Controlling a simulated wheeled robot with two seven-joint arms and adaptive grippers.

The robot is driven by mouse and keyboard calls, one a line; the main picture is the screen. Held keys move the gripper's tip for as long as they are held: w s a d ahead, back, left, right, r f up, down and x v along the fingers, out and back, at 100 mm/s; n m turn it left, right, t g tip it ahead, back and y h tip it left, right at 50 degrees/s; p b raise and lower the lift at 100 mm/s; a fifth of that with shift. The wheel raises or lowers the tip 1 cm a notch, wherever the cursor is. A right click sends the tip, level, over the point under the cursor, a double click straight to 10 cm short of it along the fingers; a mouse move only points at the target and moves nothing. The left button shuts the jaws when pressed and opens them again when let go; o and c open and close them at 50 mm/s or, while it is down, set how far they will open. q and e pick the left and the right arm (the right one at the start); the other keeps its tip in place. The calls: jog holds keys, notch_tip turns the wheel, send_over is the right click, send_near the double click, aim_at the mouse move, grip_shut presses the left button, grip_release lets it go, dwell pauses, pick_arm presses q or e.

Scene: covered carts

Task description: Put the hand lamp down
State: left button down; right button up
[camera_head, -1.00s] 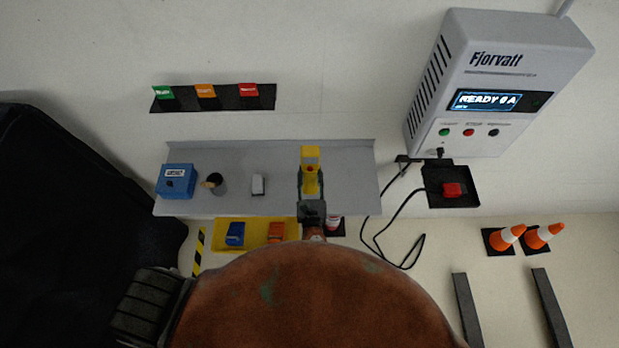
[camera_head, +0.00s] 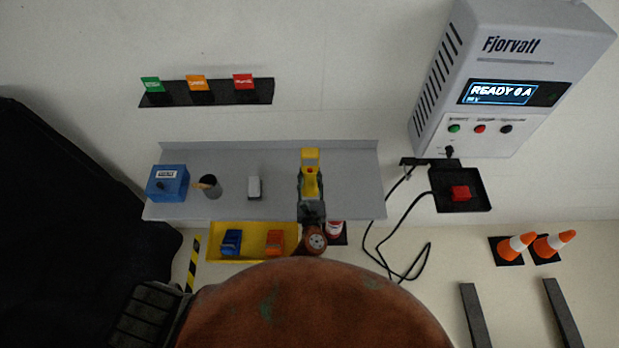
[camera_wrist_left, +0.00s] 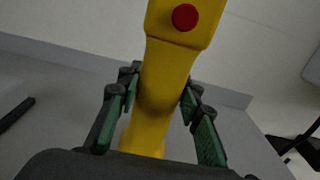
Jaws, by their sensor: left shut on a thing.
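The hand lamp (camera_head: 311,156) is yellow with a red button. It is upright over the right part of the grey shelf (camera_head: 280,200). My left gripper (camera_head: 311,186) is shut on its body, with the green-padded fingers on either side. In the left wrist view, the lamp (camera_wrist_left: 168,70) stands between the fingers of my left gripper (camera_wrist_left: 160,100), the red button above them. Its lower end is hidden by the gripper, so I cannot tell whether it touches the shelf. My right gripper is not in view.
The shelf also holds a blue box (camera_head: 167,184), a dark cup (camera_head: 209,187) and a small white item (camera_head: 254,187). A yellow tray (camera_head: 256,227) with blue and orange items sits below its front edge. A charger (camera_head: 510,80) and cable are at right. Clear shelf lies left of the lamp.

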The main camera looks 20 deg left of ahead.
pick_arm(q)
jog(key=shift+r, duration=0.2)
jog(key=shift+f, duration=0.1)
jog(key=c, duration=1.8)
grip_release()
jog(key=shift+f, duration=0.15)
jog(key=o, duration=0.4)
jog(key=shift+o, duration=0.2)
jog(key=shift+r, duration=0.2)
jog(key=b+v, duration=0.2)
jog(key=v, duration=1)
